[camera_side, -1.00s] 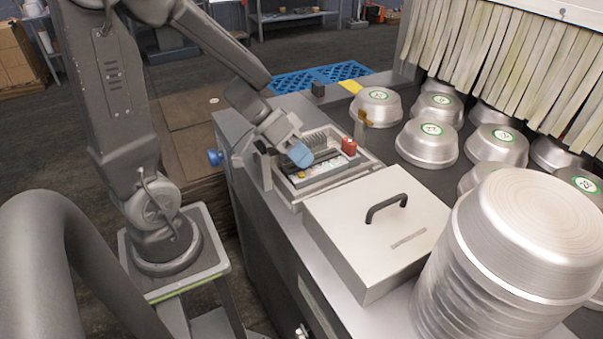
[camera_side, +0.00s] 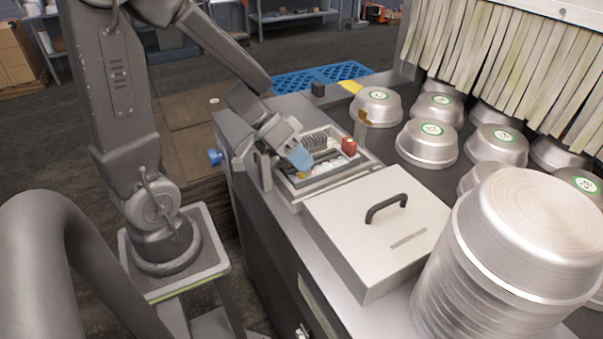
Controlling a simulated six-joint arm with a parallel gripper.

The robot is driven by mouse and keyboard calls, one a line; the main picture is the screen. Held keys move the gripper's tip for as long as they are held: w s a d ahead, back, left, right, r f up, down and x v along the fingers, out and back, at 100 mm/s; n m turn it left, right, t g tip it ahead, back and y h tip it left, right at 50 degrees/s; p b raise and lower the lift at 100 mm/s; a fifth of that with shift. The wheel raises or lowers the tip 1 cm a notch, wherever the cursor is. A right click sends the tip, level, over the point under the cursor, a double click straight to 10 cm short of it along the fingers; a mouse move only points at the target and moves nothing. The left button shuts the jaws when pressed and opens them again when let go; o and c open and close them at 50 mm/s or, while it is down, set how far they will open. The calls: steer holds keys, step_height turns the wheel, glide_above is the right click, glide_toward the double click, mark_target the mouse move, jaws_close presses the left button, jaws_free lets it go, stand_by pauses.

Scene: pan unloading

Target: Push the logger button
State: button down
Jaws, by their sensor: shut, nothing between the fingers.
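An open shallow metal case (camera_side: 346,176) sits on the counter, with electronics inside that look like the logger. Inside it are a dark ribbed block (camera_side: 315,141), a red part (camera_side: 349,147) and a dark bar with pale pieces below it. My gripper (camera_side: 301,161), with blue fingertips, is shut and empty. It points down into the left part of the case, over or against the dark bar. I cannot tell whether it touches anything. A small yellow spot shows just below the fingertips. The logger button itself cannot be made out; the fingers may cover it.
A metal lid with a black handle (camera_side: 386,207) lies in front of the case. A tall stack of pans (camera_side: 520,240) stands at the front right. Several upturned pans with green labels (camera_side: 431,130) fill the conveyor behind, before a strip curtain (camera_side: 500,60). A small orange-brown piece (camera_side: 365,117) stands behind the case.

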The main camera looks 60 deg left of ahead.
mark_target(299, 174)
steer(key=shift+s+f, duration=0.15)
steer(key=shift+f, duration=0.65)
stand_by(0.7)
steer(key=shift+s+d+r, duration=0.2)
steer(key=shift+s+r, duration=0.2)
steer(key=shift+r, duration=0.25)
steer(key=shift+w+r, duration=0.1)
steer(key=shift+r, duration=2.5)
